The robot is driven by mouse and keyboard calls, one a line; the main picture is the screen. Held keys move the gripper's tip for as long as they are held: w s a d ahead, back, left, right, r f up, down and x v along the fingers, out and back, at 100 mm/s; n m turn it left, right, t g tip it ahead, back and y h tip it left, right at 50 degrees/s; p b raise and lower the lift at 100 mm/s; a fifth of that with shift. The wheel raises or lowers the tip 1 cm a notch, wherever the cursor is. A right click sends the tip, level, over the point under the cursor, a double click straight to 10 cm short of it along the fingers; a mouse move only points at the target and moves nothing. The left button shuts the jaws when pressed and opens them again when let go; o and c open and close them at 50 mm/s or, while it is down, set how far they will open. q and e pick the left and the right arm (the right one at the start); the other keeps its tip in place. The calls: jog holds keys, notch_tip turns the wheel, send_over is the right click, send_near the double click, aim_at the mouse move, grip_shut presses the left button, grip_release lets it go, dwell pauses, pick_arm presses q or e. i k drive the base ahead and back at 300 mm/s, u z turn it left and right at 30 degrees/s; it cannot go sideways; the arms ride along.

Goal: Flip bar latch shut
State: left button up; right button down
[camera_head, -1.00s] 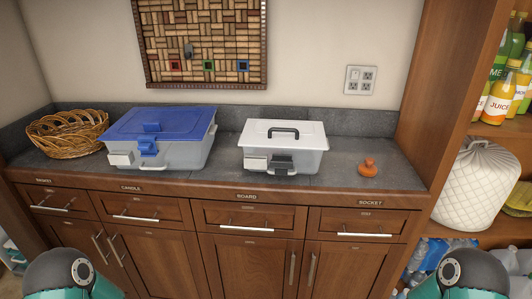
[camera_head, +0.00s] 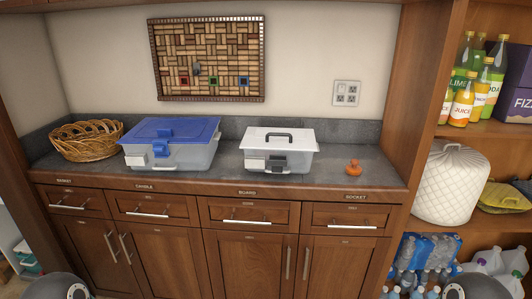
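A clear box with a blue lid (camera_head: 178,129) stands on the counter left of centre. A blue latch (camera_head: 161,149) shows at its front, beside a small white label. A second clear box with a white lid (camera_head: 290,136) and a black handle stands to its right. A dark grey latch (camera_head: 278,162) shows on its front, beside a white label (camera_head: 254,164). I cannot tell whether either latch is fastened. Neither gripper is in view. Only rounded parts of my arms show at the bottom corners, well short of the counter.
The dark counter (camera_head: 330,176) has a wicker basket (camera_head: 86,140) at left and an orange figure (camera_head: 353,167) at right. Closed drawers and cabinet doors (camera_head: 250,262) stand below. Shelves at right hold bottles (camera_head: 487,85) and a white quilted cover (camera_head: 451,182).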

aim_at(277, 162)
jog(key=z, duration=0.15)
jog(key=i, duration=0.9)
jog(key=u, duration=0.1)
jog(key=k, duration=1.25)
jog(key=z, duration=0.35)
jog(key=i, duration=0.6)
jog(key=z, duration=0.5)
jog(key=i, duration=1.05)
jog(key=u, duration=0.85)
